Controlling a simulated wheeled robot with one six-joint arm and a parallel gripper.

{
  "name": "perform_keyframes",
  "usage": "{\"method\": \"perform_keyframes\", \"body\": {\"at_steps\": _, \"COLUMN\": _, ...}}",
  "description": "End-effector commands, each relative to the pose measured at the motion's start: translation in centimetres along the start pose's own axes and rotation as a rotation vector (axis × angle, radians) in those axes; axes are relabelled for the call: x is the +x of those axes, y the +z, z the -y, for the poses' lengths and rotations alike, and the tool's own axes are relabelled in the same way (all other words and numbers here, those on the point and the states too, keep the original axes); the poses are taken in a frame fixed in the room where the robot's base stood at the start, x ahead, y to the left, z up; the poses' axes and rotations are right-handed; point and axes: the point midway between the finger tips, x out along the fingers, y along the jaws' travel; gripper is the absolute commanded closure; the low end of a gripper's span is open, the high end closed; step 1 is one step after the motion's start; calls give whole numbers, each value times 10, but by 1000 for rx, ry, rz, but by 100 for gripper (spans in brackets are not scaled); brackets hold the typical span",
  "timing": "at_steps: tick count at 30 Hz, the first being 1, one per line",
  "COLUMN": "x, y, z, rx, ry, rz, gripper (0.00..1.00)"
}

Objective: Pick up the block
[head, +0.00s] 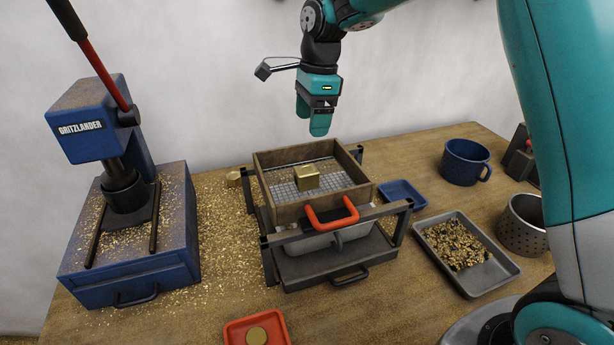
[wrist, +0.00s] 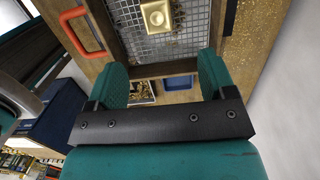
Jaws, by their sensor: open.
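The block (head: 306,177) is a small gold-brass cube with a recess in its face. It sits on the wire mesh (head: 336,174) inside the wooden sieve frame (head: 292,212). In the wrist view the block (wrist: 156,16) is near the top centre, beyond the fingertips. My gripper (head: 313,130) hangs above the sieve, pointing down, empty and apart from the block. In the wrist view my gripper (wrist: 163,72) shows two teal fingers spread apart with mesh and wood visible between them.
The sieve has raised wooden walls and a red handle (head: 332,214). A blue press (head: 125,220) stands left. A blue tray (head: 403,194), a grey tray of brass chips (head: 479,278), a blue mug (head: 465,162) and a perforated cup (head: 523,226) stand right. A red tray (head: 236,333) lies in front.

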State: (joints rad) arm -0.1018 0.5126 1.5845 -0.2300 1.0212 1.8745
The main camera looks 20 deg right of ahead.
Motion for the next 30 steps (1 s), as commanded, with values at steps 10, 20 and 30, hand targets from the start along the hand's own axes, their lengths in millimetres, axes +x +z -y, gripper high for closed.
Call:
{"method": "perform_keyframes", "body": {"at_steps": 10, "x": 73, "y": 0, "z": -2, "rx": -2, "ry": 4, "rz": -1, "gripper": 23}}
{"method": "perform_keyframes", "body": {"at_steps": 20, "x": 102, "y": -1, "z": -4, "rx": -4, "ry": 4, "rz": 0, "gripper": 23}}
{"method": "perform_keyframes", "body": {"at_steps": 30, "x": 142, "y": -3, "z": -6, "rx": -4, "ry": 0, "rz": 0, "gripper": 23}}
